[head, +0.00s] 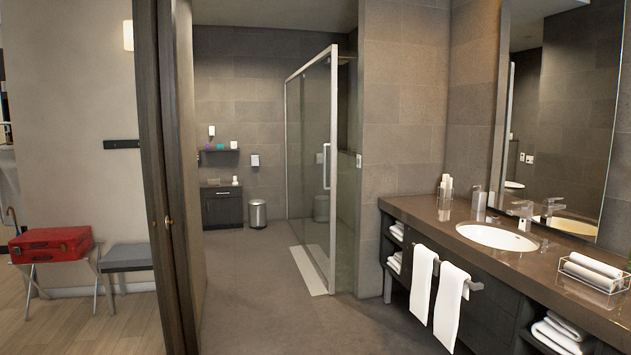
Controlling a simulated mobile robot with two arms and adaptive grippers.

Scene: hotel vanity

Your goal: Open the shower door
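The glass shower door (308,150) has a pale metal frame and stands across the bathroom, right of the picture's middle. A long vertical handle (326,166) sits near its right, nearer edge. The door's top rail slants away toward the back wall. I cannot clearly tell whether the door is fully closed or ajar. Neither of my grippers shows in the head view.
A dark wooden door and frame (165,180) stand at left, with open floor (270,300) beyond. A vanity counter (425,206) with a sink (497,236) and hanging towels (422,284) fills the right. A bin (257,213) stands at the back.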

